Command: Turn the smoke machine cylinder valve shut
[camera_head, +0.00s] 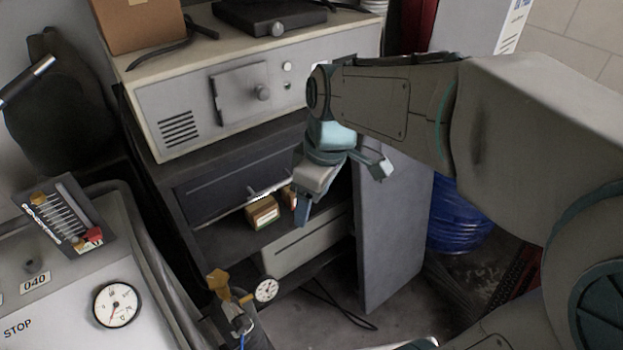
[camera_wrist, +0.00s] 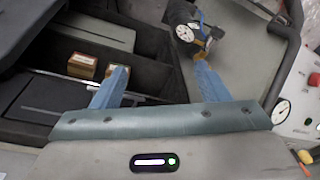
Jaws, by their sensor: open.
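The cylinder valve (camera_head: 218,283) has a yellow handle on top of a dark cylinder (camera_head: 250,335), low in the head view. A small round gauge (camera_head: 266,290) sits at its right. In the wrist view the valve (camera_wrist: 207,42) shows at the upper right, partly hidden, beside its white gauge (camera_wrist: 188,32). My gripper (camera_head: 343,188) is open and empty. In the head view it hangs above and to the right of the valve, in front of the cabinet. In the wrist view its blue fingers (camera_wrist: 160,75) are spread, the right one pointing towards the valve. The gripper and valve are apart.
A dark cabinet (camera_head: 180,185) with an open grey door (camera_head: 395,230) stands behind my gripper. Small boxes (camera_head: 262,213) lie on its shelf. A control panel (camera_head: 70,300) with a larger gauge is at the left. A blue drum (camera_head: 460,217) stands right of the door.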

